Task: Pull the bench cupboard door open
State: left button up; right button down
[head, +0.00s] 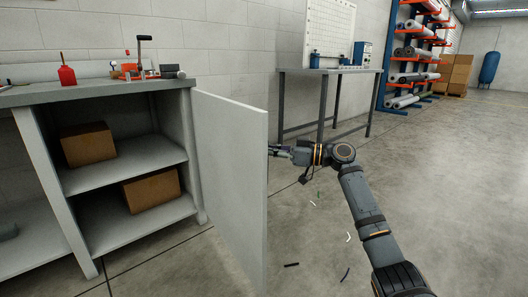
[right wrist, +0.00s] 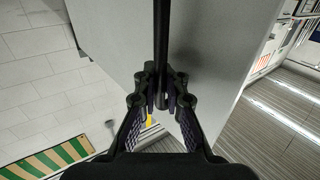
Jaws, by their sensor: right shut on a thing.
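The bench cupboard door (head: 228,170) is a pale grey panel, swung wide open on its right-side hinge. The cupboard (head: 125,185) stands open at the left with its inside showing. My right gripper is at the outer face of the door, its tip partly hidden by the door edge in the head view. In the right wrist view the gripper (right wrist: 161,92) is shut on a dark bar handle (right wrist: 161,40), which runs along the grey door panel (right wrist: 115,38). My left gripper is not in view.
Cardboard boxes (head: 88,144) sit on the cupboard shelves. A red bottle (head: 66,72) and small tools stand on the bench top (head: 95,92). A metal table (head: 330,71) stands against the wall behind my right arm. The floor (head: 440,190) at right is clear apart from small scraps.

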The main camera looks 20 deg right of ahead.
jog(key=shift+s+f, duration=0.1)
jog(key=shift+f, duration=0.15)
jog(key=c, duration=1.9)
grip_release()
jog(key=shift+o, duration=0.9)
jog(key=shift+d+r, duration=0.15)
jog(key=v, duration=1.2)
jog(key=shift+s, duration=0.15)
